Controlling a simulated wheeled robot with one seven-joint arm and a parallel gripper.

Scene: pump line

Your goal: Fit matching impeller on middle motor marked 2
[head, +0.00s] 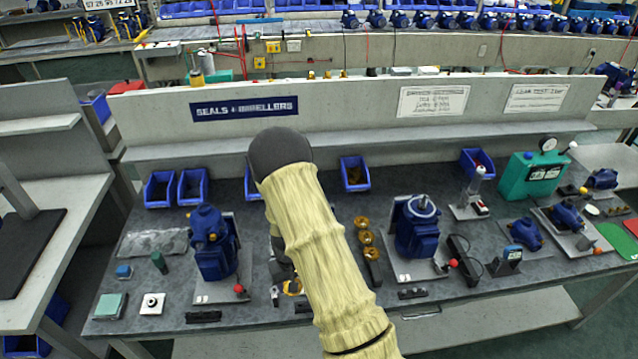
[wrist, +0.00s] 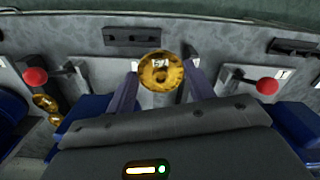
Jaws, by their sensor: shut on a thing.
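My gripper (wrist: 161,80) is shut on a round brass impeller (wrist: 161,72), which sits between its two fingers in the wrist view. A small mark shows on or behind its upper part, too small to read surely. The middle motor is hidden behind the arm there. Blue motor parts (wrist: 85,106) show beside the gripper in the wrist view. I cannot tell whether the impeller touches the motor.
A blue motor (head: 210,245) stands left of the arm and another (head: 415,228) right. Several brass impellers (head: 366,238) stand in a row right of the arm. Red-knobbed levers (head: 239,289) stand near the motors. Blue bins (head: 355,173) line the bench back.

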